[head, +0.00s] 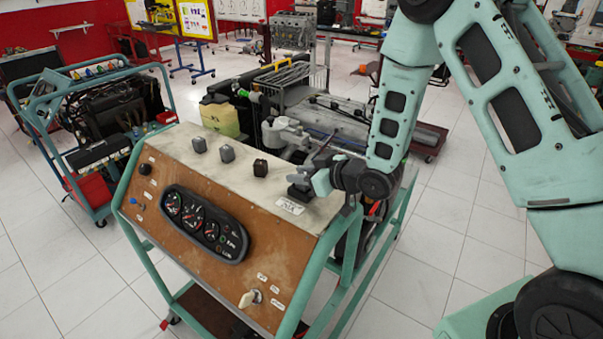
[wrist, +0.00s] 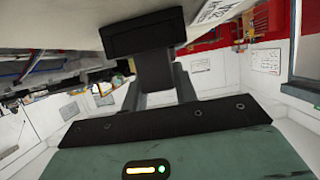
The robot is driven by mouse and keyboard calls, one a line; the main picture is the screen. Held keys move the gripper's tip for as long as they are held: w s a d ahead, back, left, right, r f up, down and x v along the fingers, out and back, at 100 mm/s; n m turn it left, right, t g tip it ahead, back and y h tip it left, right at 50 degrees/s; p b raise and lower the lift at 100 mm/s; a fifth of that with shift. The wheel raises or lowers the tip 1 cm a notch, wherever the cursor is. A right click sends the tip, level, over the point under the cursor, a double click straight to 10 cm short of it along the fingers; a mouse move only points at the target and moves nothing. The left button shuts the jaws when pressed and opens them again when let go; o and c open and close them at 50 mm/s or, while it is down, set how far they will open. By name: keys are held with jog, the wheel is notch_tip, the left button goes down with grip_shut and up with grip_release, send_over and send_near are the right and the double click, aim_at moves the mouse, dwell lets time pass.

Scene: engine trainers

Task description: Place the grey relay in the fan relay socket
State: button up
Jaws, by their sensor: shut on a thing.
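My gripper (head: 312,183) is at the right end of the panel's top, just above the white label (head: 290,206). In the wrist view its two fingers (wrist: 158,88) are closed on a dark grey block, the grey relay (wrist: 155,72). The relay meets a wider black block, which looks like the fan relay socket (wrist: 135,38), against the pale panel top. The socket also shows as a dark shape in the head view (head: 298,193). I cannot tell how deep the relay sits. The gripper hides most of the relay in the head view.
Three other dark blocks stand along the panel top: one at the left (head: 199,145), one in the middle (head: 227,153), one nearer my gripper (head: 260,167). The gauge cluster (head: 205,224) is on the sloping front. The engine (head: 320,115) stands close behind the panel.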

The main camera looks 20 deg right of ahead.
jog(key=shift+f, duration=0.3)
jog(key=shift+f, duration=0.15)
jog(key=o, duration=0.9)
jog(key=shift+o, duration=0.2)
